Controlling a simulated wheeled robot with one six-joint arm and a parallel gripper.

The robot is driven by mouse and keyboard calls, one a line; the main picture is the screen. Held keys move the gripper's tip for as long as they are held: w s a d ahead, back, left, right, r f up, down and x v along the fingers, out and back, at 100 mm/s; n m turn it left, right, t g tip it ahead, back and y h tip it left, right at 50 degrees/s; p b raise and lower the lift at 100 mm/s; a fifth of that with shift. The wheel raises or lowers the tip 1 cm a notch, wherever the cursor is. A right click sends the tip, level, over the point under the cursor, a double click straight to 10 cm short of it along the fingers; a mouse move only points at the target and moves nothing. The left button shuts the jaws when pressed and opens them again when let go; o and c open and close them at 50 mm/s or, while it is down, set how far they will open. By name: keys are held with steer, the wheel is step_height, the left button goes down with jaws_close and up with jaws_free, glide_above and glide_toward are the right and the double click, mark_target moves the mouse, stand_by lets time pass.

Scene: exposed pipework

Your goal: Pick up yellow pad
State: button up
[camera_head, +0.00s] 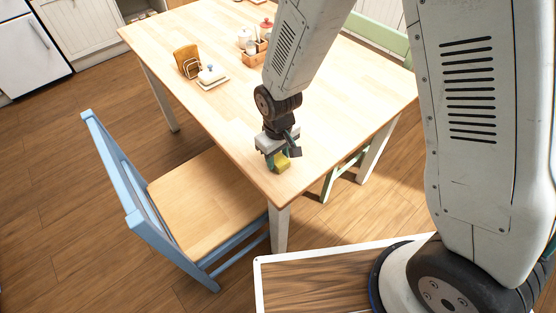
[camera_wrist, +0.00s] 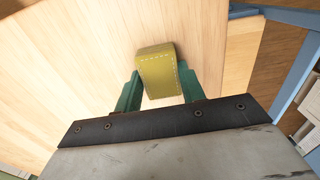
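The yellow pad (camera_head: 283,163) is a small block with pale stitching along its edge, at the near corner of the wooden table (camera_head: 228,119). In the wrist view, the pad (camera_wrist: 160,74) sits between the two green fingers of my gripper (camera_wrist: 160,82), lined up with them. I see no clear gap between the pad and either finger, so my gripper looks shut on it. The far end of the pad sticks out past the fingertips. In the head view, my gripper (camera_head: 277,158) points down and partly hides the pad. I cannot tell whether the pad touches the table.
A blue chair (camera_head: 147,222) with a wooden seat stands at the table's left side. A green chair (camera_head: 378,38) stands at the right. A toast rack (camera_head: 188,62), a butter dish (camera_head: 211,75) and a wooden caddy (camera_head: 252,55) stand farther back. The tabletop near my gripper is clear.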

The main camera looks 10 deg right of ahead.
steer(key=c, duration=0.4)
